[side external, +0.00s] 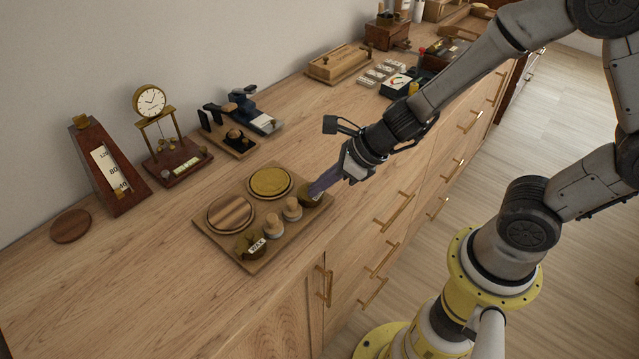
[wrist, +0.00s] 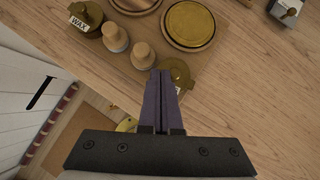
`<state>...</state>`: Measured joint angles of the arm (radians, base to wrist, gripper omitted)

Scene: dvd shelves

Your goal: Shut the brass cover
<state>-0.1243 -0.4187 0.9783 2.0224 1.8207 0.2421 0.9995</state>
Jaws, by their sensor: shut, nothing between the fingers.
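A wooden tray (side external: 222,243) on the counter holds several round items. A round brass cover (side external: 270,181) lies flat at its back; it also shows in the wrist view (wrist: 190,23). A small brass-topped tin (side external: 309,201) sits at the tray's right corner; it also shows in the wrist view (wrist: 179,72). I cannot tell which brass piece the task names. My gripper (side external: 314,191) is shut and empty, its fingertips over or beside this tin, partly hiding it. In the wrist view the fingertips (wrist: 160,72) overlap its left edge; contact is unclear.
The tray also bears a wooden disc (side external: 231,212), two wooden-topped jars (side external: 274,227) and a brass tin labelled WAX (side external: 250,245). A metronome (side external: 108,168), a clock (side external: 165,133) and a dark stand (side external: 229,139) stand behind.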

